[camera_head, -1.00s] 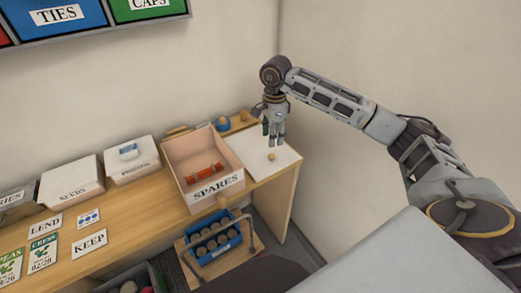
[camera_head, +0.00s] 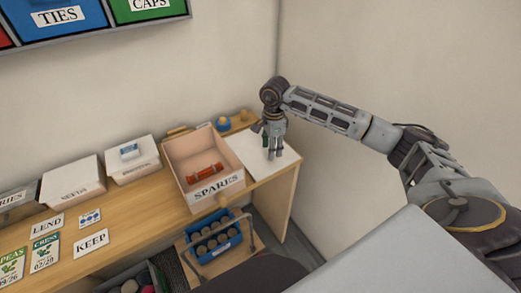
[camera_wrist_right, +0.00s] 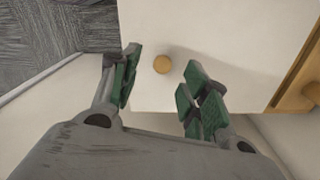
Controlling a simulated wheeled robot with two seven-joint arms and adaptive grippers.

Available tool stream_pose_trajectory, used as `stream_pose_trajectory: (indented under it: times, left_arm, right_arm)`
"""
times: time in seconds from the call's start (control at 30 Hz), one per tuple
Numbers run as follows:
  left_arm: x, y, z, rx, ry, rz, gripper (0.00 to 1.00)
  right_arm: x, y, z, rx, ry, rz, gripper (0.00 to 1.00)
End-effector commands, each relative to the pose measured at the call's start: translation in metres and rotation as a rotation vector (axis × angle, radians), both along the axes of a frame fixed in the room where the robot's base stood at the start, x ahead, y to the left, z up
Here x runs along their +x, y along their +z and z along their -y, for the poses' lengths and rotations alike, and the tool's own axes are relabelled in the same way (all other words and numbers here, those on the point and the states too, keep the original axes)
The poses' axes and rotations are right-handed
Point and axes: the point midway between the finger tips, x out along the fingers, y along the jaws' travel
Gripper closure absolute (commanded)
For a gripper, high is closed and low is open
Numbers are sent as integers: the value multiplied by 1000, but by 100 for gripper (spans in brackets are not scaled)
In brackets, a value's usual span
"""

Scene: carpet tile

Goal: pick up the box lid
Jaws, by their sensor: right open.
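The box lid (camera_head: 248,150) is a flat white panel lying on the right end of the wooden bench. In the right wrist view the lid (camera_wrist_right: 220,45) fills the upper middle, with a round wooden knob (camera_wrist_right: 162,64) on it. My right gripper (camera_head: 274,155) points down over the lid and hides the knob in the head view. In the wrist view its green-padded fingers (camera_wrist_right: 162,85) are apart, with the knob between and a little beyond them. The gripper holds nothing. My left gripper is out of view.
The open SPARES box (camera_head: 215,186), with a red cylinder (camera_head: 203,173) inside, stands just left of the lid. A small blue item (camera_head: 223,124) sits behind. A blue carrier (camera_head: 214,240) stands below the bench front. The wall is close on the right.

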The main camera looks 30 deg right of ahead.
Motion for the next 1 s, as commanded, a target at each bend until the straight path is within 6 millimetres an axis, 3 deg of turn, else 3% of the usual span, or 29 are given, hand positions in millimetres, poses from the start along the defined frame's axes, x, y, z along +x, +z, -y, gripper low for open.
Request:
stream_pose_trajectory:
  times: [0.43,0.97,1.0]
  left_arm:
    - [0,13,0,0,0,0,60]
    - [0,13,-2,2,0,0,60]
    - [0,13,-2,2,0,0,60]
  right_arm:
    - [3,-43,2,1,0,-1,54]
    - [4,-47,2,0,0,1,54]
    - [4,-47,2,0,0,1,58]
